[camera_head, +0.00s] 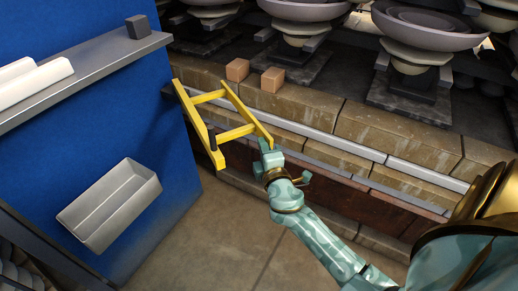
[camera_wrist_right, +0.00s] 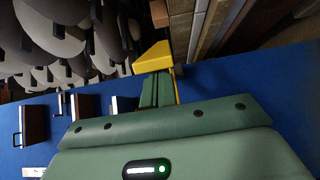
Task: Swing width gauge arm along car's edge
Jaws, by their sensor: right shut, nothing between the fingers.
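The yellow width gauge arm (camera_head: 199,124) is a ladder-like frame with two long bars and two crossbars, beside the right edge of the blue car (camera_head: 100,140). A dark grip (camera_head: 212,138) is on its left bar. My right gripper (camera_head: 268,150) is at the near end of the frame's right bar, shut with nothing between its fingers. I cannot tell whether it touches the bar. In the right wrist view the yellow arm (camera_wrist_right: 154,56) shows just beyond the green finger (camera_wrist_right: 156,90), with the blue car wall behind. My left gripper is not in view.
A brick ledge (camera_head: 400,110) with a pale rail runs along the right, carrying two small wooden blocks (camera_head: 272,80) (camera_head: 237,70). Large insulator stacks (camera_head: 420,30) stand behind. The car has a grey shelf (camera_head: 100,75) and a metal tray (camera_head: 110,205). The floor (camera_head: 240,240) below is clear.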

